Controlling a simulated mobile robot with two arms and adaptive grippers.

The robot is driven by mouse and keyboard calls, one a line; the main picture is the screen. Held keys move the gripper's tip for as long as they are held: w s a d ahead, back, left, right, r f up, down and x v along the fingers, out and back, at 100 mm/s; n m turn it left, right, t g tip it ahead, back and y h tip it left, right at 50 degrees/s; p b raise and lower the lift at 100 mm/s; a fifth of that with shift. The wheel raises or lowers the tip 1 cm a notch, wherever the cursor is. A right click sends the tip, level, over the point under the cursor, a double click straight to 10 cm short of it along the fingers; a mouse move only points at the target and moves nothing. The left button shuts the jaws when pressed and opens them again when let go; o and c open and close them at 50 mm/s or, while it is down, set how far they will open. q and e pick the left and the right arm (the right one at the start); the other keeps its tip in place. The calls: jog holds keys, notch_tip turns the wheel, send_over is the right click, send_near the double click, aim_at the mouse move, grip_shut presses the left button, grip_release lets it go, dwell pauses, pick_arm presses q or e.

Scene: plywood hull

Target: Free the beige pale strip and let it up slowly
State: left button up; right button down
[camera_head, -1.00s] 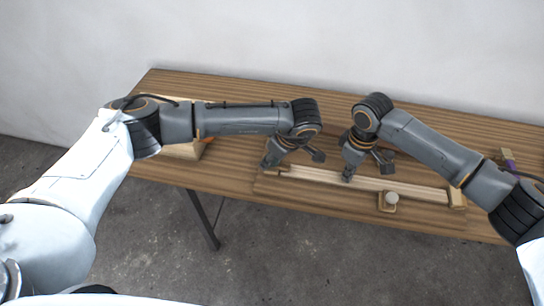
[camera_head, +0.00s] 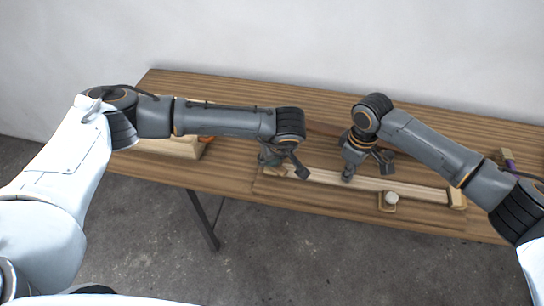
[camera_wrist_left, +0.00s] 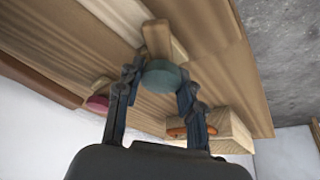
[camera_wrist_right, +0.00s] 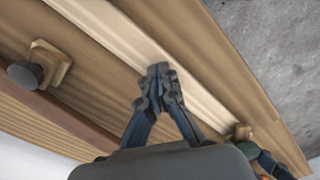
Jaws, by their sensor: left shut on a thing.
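The pale strip (camera_head: 375,182) lies along a board on the table. In the right wrist view the strip (camera_wrist_right: 122,42) runs diagonally under my gripper. My left gripper (camera_head: 283,168) is at the strip's left end. In the left wrist view its fingers (camera_wrist_left: 160,85) are shut on a round green knob (camera_wrist_left: 164,78), beside a wooden piece (camera_wrist_left: 160,40). My right gripper (camera_head: 362,168) is over the strip's middle. In the right wrist view its fingertips (camera_wrist_right: 158,72) are together on or just above the strip; contact is unclear.
A wooden block (camera_head: 458,197) stands at the strip's right end. A wood block with an orange part (camera_wrist_left: 235,130) is left of my left gripper. A purple item (camera_head: 508,158) lies at far right.

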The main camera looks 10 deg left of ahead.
pick_arm(q)
jog(key=shift+m+h, duration=0.5)
jog(key=shift+m, duration=0.7)
pick_arm(e)
jog(key=shift+f, duration=0.2)
pick_arm(q)
jog(key=shift+t, duration=0.3)
jog(key=shift+m+h, duration=0.5)
jog(key=shift+m, duration=0.9)
pick_arm(e)
jog(key=shift+s+d, duration=0.1)
pick_arm(q)
jog(key=shift+m+h, duration=0.6)
jog(key=shift+m, duration=0.8)
